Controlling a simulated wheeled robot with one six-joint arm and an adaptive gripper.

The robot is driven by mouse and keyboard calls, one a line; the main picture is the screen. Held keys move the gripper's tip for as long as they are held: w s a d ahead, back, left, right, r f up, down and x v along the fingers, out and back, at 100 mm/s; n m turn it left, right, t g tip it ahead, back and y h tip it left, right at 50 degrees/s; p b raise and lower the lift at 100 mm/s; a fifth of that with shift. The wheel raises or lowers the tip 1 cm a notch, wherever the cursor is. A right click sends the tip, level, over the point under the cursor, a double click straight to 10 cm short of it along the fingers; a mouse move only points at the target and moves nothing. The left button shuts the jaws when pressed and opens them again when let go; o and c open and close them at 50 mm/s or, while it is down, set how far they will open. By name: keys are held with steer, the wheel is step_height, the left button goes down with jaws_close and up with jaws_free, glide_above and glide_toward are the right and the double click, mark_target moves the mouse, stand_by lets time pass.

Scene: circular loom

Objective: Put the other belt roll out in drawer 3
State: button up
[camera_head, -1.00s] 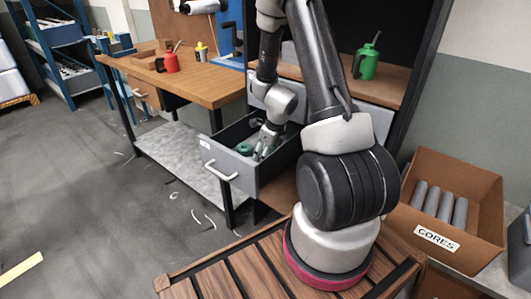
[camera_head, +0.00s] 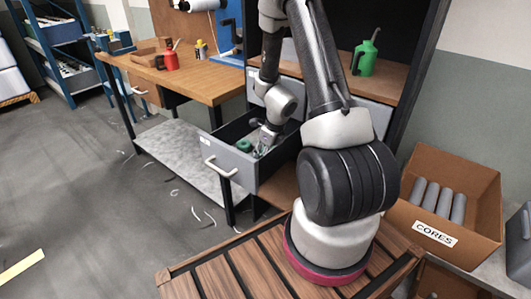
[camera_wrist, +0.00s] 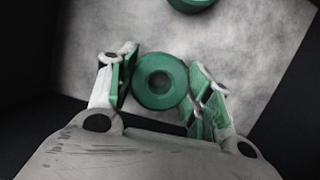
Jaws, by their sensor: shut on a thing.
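In the wrist view, my gripper (camera_wrist: 162,82) is shut on a green belt roll (camera_wrist: 160,97), a ring with a dark centre hole, low over the grey drawer floor. Another green roll (camera_wrist: 192,3) lies just ahead, cut off by the top edge. It also shows in the head view (camera_head: 244,146), towards the drawer's left side. The held roll is mostly hidden in the head view.
A wooden bench (camera_head: 200,82) with a red oil can (camera_head: 171,61) is to the left. A green oil can (camera_head: 364,56) stands on the shelf behind my arm. A box marked CORES (camera_head: 470,212) with grey tubes is at right. Scraps lie on the floor.

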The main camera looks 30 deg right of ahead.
steer(key=shift+s+a+f, duration=0.2)
steer(key=shift+s+f, duration=0.35)
steer(key=shift+f, duration=0.15)
steer(key=o, duration=1.1)
steer(key=shift+r, duration=0.35)
steer(key=w+v, duration=0.1)
steer(key=v, duration=1.1)
steer(key=shift+r, duration=0.35)
steer(key=shift+d, duration=0.15)
